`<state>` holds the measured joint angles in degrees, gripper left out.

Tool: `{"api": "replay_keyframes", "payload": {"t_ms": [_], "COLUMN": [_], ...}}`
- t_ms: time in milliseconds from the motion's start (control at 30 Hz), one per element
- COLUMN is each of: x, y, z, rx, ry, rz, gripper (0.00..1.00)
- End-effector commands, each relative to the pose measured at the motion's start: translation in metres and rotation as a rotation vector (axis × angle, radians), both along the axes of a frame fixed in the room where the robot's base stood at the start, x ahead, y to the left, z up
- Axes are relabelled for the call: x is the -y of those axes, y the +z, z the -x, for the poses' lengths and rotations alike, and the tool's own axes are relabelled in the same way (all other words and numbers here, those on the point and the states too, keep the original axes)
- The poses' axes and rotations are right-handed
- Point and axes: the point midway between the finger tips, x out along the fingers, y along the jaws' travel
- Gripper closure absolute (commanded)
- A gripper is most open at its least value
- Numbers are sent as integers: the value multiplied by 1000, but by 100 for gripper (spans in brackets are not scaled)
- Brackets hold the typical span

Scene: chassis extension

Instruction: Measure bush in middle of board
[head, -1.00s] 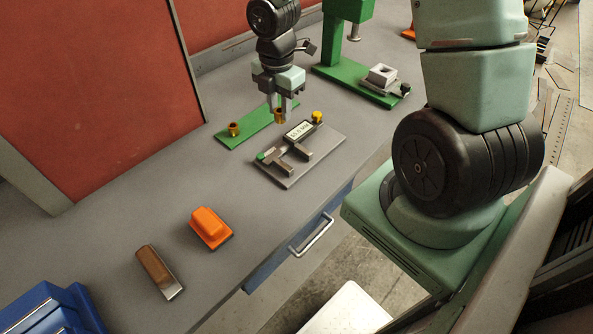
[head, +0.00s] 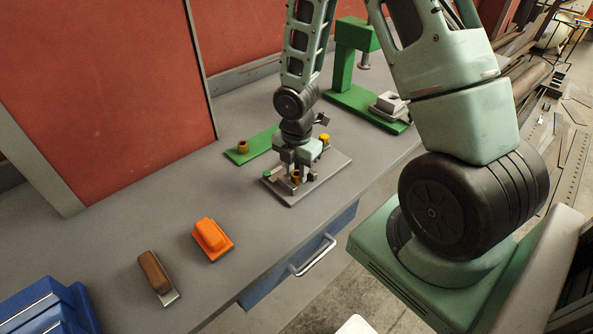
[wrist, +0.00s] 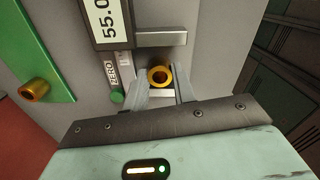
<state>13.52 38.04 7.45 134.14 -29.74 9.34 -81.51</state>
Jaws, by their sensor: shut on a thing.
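My gripper (head: 296,178) is shut on a brass bush (wrist: 160,75), which stands between the fingertips in the wrist view; the bush also shows in the head view (head: 296,177). The bush is over the grey measuring gauge (head: 292,197), between its two jaws, the upper jaw (wrist: 160,37) and a lower one partly hidden by my fingers. Whether it touches either jaw I cannot tell. The gauge display (wrist: 105,20) shows 55.0, cut off by the frame edge, with a green ZERO button (wrist: 117,96) below. The green board (head: 262,143) carries another bush (head: 242,147) at its left end.
A green press (head: 355,70) with a grey block (head: 391,102) stands behind right. An orange-handled tool (head: 211,236), a brown-handled brush or scraper (head: 155,273) and a blue bin (head: 45,308) lie front left. The bench between them is clear.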

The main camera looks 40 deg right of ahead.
Motion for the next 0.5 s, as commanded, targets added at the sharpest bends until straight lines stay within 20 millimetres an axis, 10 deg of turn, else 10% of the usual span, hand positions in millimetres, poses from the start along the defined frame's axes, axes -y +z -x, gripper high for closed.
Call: {"api": "replay_keyframes", "payload": {"t_ms": [367, 400, 500], "x": [0, 0, 0], "y": [-4, -3, -3], "z": [-1, -1, -1], "rx": [2, 2, 2], "ry": [0, -1, -1], "rz": [0, 0, 0], "gripper": [98, 65, 52]}}
